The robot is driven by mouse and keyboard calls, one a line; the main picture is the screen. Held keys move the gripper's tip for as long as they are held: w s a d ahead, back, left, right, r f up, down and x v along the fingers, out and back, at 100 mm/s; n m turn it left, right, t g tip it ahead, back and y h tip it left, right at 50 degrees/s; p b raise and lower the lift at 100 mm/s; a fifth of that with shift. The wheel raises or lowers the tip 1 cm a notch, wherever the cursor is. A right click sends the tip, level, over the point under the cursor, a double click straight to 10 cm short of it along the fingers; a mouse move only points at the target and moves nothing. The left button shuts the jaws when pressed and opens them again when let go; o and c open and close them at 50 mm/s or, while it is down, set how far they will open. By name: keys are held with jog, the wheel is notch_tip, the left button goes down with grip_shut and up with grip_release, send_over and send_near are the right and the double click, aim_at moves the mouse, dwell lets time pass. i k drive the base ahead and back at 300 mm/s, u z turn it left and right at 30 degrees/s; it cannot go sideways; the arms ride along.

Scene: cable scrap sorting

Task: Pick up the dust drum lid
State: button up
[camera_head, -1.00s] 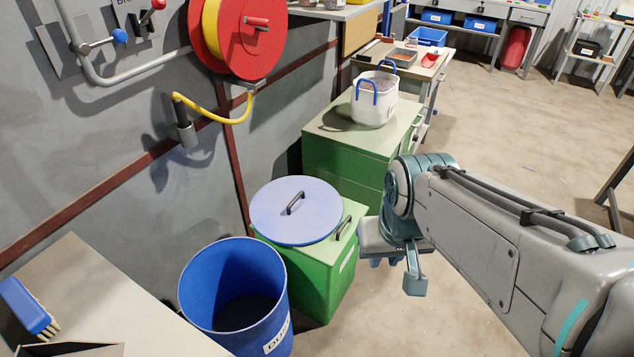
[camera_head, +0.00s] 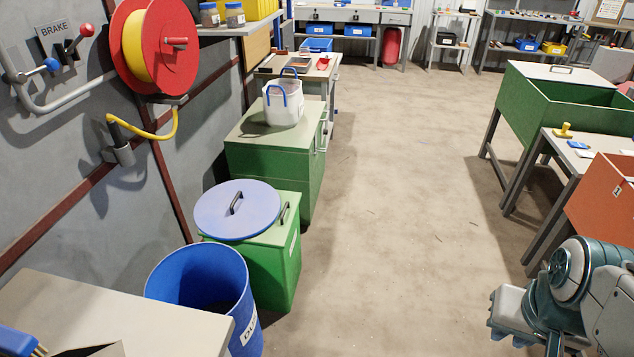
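The dust drum lid (camera_head: 222,217) is a round blue disc with a dark bar handle (camera_head: 236,202) on top. It lies on a green box (camera_head: 281,262) and overhangs the box's left side. The open blue dust drum (camera_head: 177,282) stands in front of that box, its label partly visible. My gripper (camera_head: 515,330) is at the lower right corner, far from the lid over the floor. Its fingers are partly cut off by the frame edge, and I cannot tell whether they are open or shut.
A larger green cabinet (camera_head: 268,165) with a white bucket (camera_head: 283,106) stands behind the lid. A pale bench (camera_head: 85,305) is at the near left. A red hose reel (camera_head: 155,45) hangs on the wall. Green and orange bins (camera_head: 605,205) stand at right. The central floor (camera_head: 390,210) is clear.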

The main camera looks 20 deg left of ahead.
aim_at(236, 209)
jog(key=i, duration=0.7)
jog(key=u, duration=0.45)
jog(key=i, duration=1.5)
jog(key=u, duration=1.7)
jog(key=i, duration=0.9)
jog(key=u, duration=0.95)
